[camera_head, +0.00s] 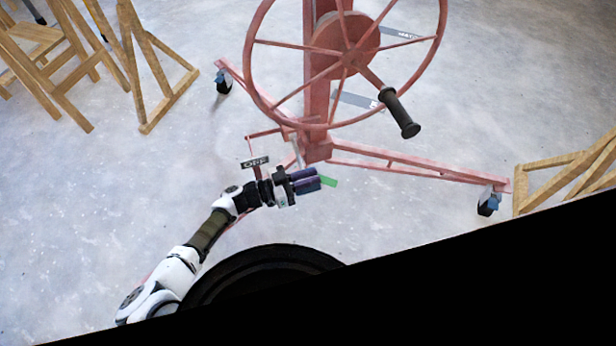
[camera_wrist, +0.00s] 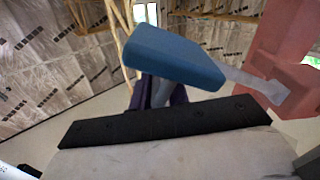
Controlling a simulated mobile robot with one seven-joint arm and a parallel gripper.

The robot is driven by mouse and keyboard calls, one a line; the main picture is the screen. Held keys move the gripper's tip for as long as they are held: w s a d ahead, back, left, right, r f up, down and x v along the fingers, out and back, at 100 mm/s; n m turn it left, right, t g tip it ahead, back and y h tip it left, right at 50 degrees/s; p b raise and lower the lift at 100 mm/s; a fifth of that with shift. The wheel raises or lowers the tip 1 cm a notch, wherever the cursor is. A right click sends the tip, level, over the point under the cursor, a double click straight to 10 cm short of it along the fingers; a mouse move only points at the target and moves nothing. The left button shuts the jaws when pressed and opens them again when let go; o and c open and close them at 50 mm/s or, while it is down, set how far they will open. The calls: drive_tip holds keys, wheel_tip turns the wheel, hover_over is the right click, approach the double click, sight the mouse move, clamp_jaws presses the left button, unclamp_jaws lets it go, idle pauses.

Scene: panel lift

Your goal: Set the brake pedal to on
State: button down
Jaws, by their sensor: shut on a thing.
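The brake pedal (camera_wrist: 175,55) shows in the wrist view as a blue pad on a grey arm that runs right to the red-pink frame. My gripper (camera_head: 307,182) is at the foot of the red-pink lift in the head view, with purple fingers closed. In the wrist view the gripper (camera_wrist: 164,93) is right at the pedal, shut on it, its fingers partly hidden behind the pad. A dark OFF sign (camera_head: 255,162) stands left of the gripper. A green tab (camera_head: 329,181) shows just right of the fingers, its face unreadable.
The panel lift's large wheel (camera_head: 343,50) with a black handle (camera_head: 399,113) is above the gripper. Castered legs spread to both sides. Wooden trestles stand at the upper left and right edge (camera_head: 570,175).

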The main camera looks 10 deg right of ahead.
drive_tip(key=shift+s+d+f, duration=0.25)
drive_tip(key=shift+s+d, duration=0.2)
drive_tip(key=shift+d, duration=0.1)
drive_tip(key=c, duration=1.5)
unclamp_jaws()
drive_tip(key=shift+w, duration=0.1)
drive_tip(key=shift+a, duration=0.15)
drive_tip(key=shift+a, duration=0.25)
drive_tip(key=a, duration=0.8)
drive_tip(key=s+a, duration=0.1)
drive_tip(key=a, duration=0.4)
drive_tip(key=shift+b, duration=0.3)
